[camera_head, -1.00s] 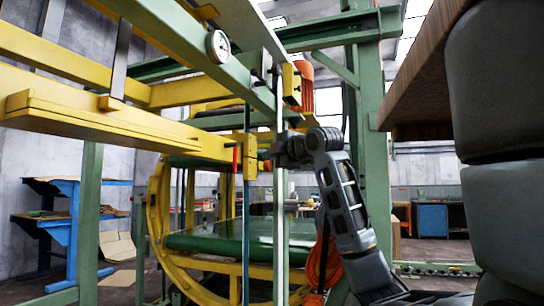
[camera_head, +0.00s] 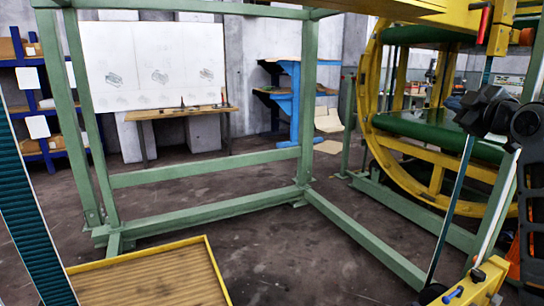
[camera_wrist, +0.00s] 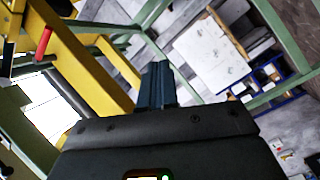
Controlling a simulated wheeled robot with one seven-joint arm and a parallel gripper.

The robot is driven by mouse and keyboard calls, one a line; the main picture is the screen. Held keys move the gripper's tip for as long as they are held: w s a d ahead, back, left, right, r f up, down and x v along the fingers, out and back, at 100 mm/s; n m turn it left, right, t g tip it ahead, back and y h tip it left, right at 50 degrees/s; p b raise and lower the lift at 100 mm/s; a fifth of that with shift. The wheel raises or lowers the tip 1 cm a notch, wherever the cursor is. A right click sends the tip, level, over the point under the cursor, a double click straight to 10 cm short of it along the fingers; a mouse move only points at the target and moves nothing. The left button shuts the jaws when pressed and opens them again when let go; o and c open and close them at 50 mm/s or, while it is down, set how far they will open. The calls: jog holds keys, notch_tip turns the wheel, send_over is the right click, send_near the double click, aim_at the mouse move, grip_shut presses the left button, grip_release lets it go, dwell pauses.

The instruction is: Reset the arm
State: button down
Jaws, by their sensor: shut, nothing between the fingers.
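My gripper (camera_wrist: 157,86) is shut and empty. Its two dark fingers lie together at the middle of the wrist view. In the head view my gripper (camera_head: 474,108) is a dark shape near the right edge, in front of the green belt and the yellow ring. A red-handled lever (camera_head: 485,22) on a yellow beam is just above it. The red lever (camera_wrist: 44,43) also shows at the upper left of the wrist view. I cannot tell whether my gripper touches anything. Part of my arm is cut off by the right edge.
The yellow ring frame (camera_head: 375,110) and green belt (camera_head: 425,128) stand at the right. A green steel frame (camera_head: 210,209) crosses the middle. A yellow-edged ribbed platform (camera_head: 150,278) is low in front. A whiteboard (camera_head: 150,65) and blue shelving are behind. Bare floor lies between.

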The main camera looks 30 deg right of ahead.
jog(key=w+a+f+m+y+p, duration=0.1)
jog(key=w+a+f+m+y, duration=0.2)
jog(key=a+f, duration=1.35)
jog(key=s+a+f+m+p, duration=0.1)
jog(key=s+a+f+m, duration=0.1)
jog(key=s+a+f, duration=0.35)
jog(key=s+a+f+m, duration=0.1)
jog(key=s+a+f, duration=0.1)
jog(key=a+f, duration=0.6)
jog(key=s+a+f+y+p, duration=0.1)
jog(key=s+a+y, duration=0.1)
jog(key=s+a, duration=1.1)
jog(key=s+a+r+y, duration=0.2)
jog(key=s, duration=0.5)
jog(key=s+a+r+n+y+p, duration=0.1)
jog(key=s+a+r+y, duration=0.1)
jog(key=s, duration=0.6)
jog(key=shift+a+r+g, duration=0.15)
jog(key=shift+g, duration=0.25)
